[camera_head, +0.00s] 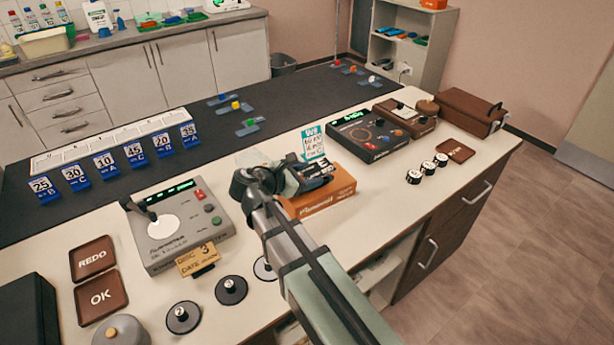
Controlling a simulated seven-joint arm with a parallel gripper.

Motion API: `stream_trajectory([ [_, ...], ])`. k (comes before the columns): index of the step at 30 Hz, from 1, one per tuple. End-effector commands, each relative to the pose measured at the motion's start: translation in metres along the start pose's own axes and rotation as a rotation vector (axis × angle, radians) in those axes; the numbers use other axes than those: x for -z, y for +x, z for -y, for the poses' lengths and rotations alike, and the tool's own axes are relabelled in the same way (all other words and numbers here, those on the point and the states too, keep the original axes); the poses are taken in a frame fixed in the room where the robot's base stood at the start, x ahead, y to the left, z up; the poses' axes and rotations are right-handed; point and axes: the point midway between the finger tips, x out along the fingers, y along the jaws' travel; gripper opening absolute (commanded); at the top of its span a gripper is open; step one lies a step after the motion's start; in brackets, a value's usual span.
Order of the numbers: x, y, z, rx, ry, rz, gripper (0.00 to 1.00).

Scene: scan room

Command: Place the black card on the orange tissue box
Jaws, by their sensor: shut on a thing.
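The fingertips are partly hidden by the wrist.
A teal and white sign (313,141) stands right behind the box. A dark control device (366,134) is to the right, and a grey device (180,222) with a yellow label to the left. Several numbered blue cards (106,163) stand at the left. Black knobbed discs (231,290) lie in front.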

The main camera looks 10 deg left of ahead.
Motion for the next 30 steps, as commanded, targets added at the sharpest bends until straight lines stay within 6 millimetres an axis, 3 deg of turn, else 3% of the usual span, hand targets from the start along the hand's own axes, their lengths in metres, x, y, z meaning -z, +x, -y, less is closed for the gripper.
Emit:
stream_trajectory([
  [14,0.0070,0.0029,0.0017,0.000,0.000,0.001,0.26],
  [15,0.0066,0.0028,0.0016,0.000,0.001,0.000,0.63],
  [22,0.0065,0.0027,0.0016,0.000,0.001,0.000,0.85],
  [30,0.0057,0.0024,0.0014,0.000,0.001,0.000,0.85],
])
